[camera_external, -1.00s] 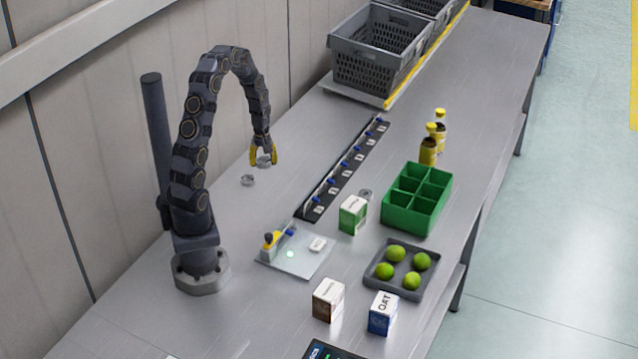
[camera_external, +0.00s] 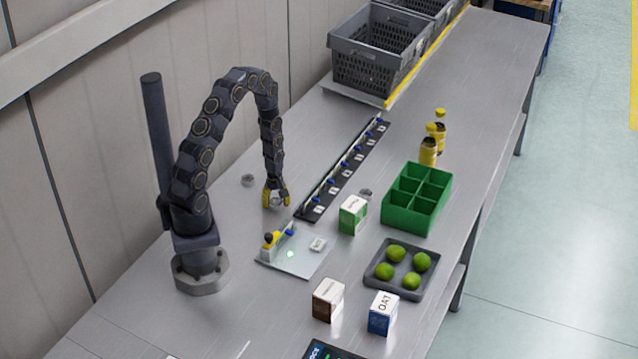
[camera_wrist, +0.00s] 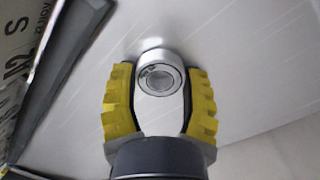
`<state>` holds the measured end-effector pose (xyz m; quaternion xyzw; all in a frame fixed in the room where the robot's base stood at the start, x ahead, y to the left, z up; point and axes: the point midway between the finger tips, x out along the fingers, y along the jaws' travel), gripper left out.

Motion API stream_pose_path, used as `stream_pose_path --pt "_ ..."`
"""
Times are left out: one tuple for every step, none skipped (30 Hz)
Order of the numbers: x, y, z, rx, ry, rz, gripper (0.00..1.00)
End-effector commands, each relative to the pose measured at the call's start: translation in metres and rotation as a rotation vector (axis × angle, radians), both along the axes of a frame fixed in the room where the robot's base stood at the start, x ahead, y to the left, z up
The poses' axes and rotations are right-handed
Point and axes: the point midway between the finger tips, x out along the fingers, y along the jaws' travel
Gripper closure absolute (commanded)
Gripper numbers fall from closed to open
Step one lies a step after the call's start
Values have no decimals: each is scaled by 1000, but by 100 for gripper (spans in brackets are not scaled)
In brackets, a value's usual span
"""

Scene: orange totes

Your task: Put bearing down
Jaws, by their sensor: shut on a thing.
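My gripper (camera_external: 276,196), with yellow ribbed fingers, is low over the bench, just left of the black strip's near end. It is shut on a bearing (camera_wrist: 159,78), a silver metal ring held between the fingertips, which shows clearly in the wrist view (camera_wrist: 160,95). In the external view the held bearing is small and partly hidden by the fingers, and I cannot tell whether it touches the bench.
The black strip (camera_external: 341,170) with blue-topped pieces is close on the right. A pale plate (camera_external: 297,262) with a yellow-black fixture (camera_external: 270,240) is just in front. A green-white carton (camera_external: 352,215), green divided box (camera_external: 418,198) and lime tray (camera_external: 400,285) stand further right. Bench behind my gripper is clear.

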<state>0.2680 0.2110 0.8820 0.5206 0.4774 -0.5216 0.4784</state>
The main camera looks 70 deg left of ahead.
Motion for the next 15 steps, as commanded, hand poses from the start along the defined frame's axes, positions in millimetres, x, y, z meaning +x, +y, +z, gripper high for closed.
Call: stream_pose_path --pt "0 0 -1 0 0 0 84" --pt "0 0 -1 1 -1 0 84" --pt "1 1 0 2 -2 0 84" --pt "1 1 0 2 -2 0 84" --pt "1 1 0 2 -2 0 84" --pt "1 1 0 2 -2 0 84" --pt "1 1 -1 1 -2 0 84" --pt "1 1 -1 1 -2 0 84" --pt "0 0 -3 1 -1 -1 84" --pt "0 0 -4 1 -1 -1 84" --pt "1 1 -3 1 -2 -1 38" --pt "1 1 -3 1 -2 -1 25" --pt "1 1 -3 1 -2 -1 25" --pt "1 1 -3 2 -2 -1 25" --pt "1 1 -3 2 -2 -1 25"
